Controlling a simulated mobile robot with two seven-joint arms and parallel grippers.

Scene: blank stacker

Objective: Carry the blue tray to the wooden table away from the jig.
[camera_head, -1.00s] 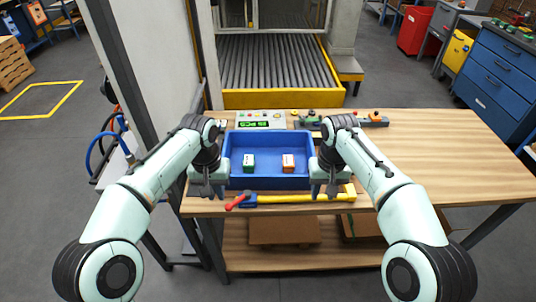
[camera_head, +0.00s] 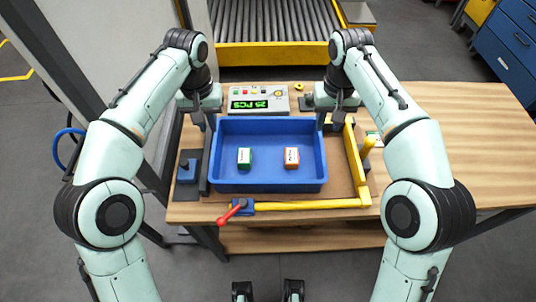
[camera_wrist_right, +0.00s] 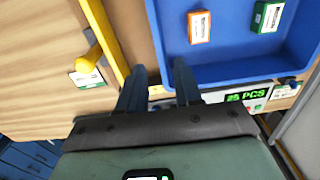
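The blue tray (camera_head: 268,187) lies on the wooden table (camera_head: 440,130), inside the jig with its yellow bars (camera_head: 310,205). A green-and-white box (camera_head: 244,158) and an orange-and-white box (camera_head: 292,158) stand in it. My left gripper (camera_head: 206,122) is at the tray's far left corner, its fingers apart. My right gripper (camera_head: 330,120) is at the far right corner. The right wrist view shows its fingers (camera_wrist_right: 159,66) spread, with the tray's side rim (camera_wrist_right: 157,50) appearing between them. Contact with the tray cannot be told.
A counter box (camera_head: 259,100) reading 25 PCS stands behind the tray. A red-handled clamp (camera_head: 232,211) is at the front left and a yellow post (camera_head: 367,150) at the right. The table's right side is clear. A roller conveyor (camera_head: 268,25) lies behind.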

